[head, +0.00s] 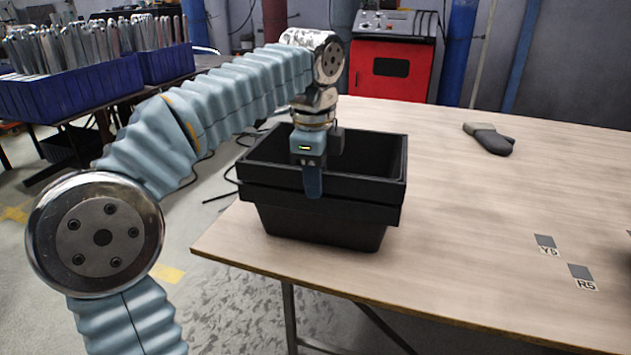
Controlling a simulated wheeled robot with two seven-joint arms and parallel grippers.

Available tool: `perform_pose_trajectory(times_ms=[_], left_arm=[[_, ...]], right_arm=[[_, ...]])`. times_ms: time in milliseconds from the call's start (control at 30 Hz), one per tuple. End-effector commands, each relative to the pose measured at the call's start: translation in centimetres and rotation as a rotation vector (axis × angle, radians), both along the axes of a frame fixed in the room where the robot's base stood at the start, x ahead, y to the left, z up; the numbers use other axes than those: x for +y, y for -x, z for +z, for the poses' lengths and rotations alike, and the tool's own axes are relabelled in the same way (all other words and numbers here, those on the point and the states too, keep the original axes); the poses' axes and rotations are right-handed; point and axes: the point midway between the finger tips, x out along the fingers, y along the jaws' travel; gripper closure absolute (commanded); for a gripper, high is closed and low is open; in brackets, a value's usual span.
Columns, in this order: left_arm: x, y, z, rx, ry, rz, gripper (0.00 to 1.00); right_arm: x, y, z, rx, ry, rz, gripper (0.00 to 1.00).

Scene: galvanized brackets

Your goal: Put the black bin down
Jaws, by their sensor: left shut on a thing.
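The black bin (345,220) is upright at the left end of the wooden table (470,210). It looks empty, though part of its inside is hidden. My left gripper (313,180) is shut on the bin's near rim, with one finger showing on the outer wall. The bin's base appears at or just above the table top; I cannot tell whether it touches. My right gripper is not in view.
A dark glove-like item (488,138) lies toward the back of the table. Small grey labelled squares (546,242) are at the right. The table between them and the bin is clear. Blue crates (80,88) of metal parts stand at the left, and a red machine (390,68) stands behind.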

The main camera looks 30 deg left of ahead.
Motion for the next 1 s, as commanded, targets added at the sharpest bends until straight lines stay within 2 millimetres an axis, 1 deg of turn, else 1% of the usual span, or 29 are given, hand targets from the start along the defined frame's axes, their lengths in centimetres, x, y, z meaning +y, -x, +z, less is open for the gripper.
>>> perform_pose_trajectory(times_ms=[167,533,567,700,1000], left_arm=[[0.0,0.0,0.1,-0.002,0.0,0.0,1.0],[0.0,0.0,-1.2,0.002,0.0,0.0,1.0],[0.0,0.0,-1.2,0.005,0.0,0.0,0.76],[0.0,0.0,-1.3,0.01,-0.001,0.0,0.55],[0.0,0.0,-1.0,0.004,-0.001,0.0,0.55]], right_arm=[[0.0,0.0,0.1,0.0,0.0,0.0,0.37],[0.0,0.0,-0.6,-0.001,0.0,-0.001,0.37],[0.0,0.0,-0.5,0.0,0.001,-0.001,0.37],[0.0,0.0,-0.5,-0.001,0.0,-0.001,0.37],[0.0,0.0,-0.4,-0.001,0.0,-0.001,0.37]])
